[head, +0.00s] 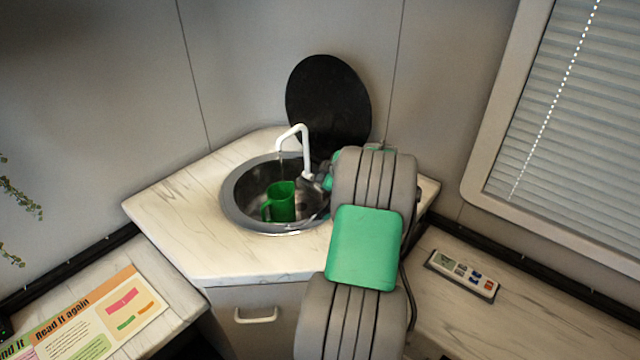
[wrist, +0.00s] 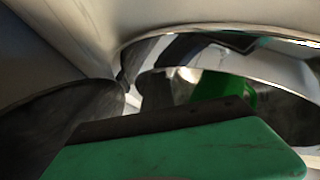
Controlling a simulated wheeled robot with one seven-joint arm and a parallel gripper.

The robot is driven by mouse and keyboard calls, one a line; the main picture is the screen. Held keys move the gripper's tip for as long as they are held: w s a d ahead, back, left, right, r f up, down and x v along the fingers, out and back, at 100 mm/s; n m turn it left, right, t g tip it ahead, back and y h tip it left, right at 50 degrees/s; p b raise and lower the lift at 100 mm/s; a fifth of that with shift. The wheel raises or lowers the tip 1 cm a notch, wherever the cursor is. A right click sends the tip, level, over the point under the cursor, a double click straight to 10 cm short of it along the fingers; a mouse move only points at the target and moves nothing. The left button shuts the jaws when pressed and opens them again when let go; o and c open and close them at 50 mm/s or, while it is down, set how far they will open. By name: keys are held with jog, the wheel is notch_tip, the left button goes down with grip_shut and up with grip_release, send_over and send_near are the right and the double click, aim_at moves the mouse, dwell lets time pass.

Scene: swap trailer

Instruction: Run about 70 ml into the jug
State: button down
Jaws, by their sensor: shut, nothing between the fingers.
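The green jug (head: 283,203) stands upright in the round metal sink (head: 232,205), under the spout of the white tap (head: 293,135). A faint thin line runs down from the spout towards the jug and looks like water. The level in the jug cannot be seen. My gripper (head: 326,181) is shut and empty at the sink's right rim, close to the tap's base, mostly hidden behind my arm. I cannot tell whether it touches the tap. In the wrist view, my green gripper part fills the bottom, with the jug (wrist: 232,88) partly visible behind it.
A round black lid (head: 328,100) stands open behind the sink. The marbled counter (head: 185,200) is clear on the left. A remote control (head: 463,275) lies on the right-hand surface, and a printed sheet (head: 95,318) on the left-hand one.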

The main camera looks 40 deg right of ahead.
dwell(0.5)
jog(key=shift+r, duration=0.95)
jog(key=shift+r, duration=0.1)
jog(key=shift+r+p, duration=0.85)
jog(key=shift+r, duration=1.55)
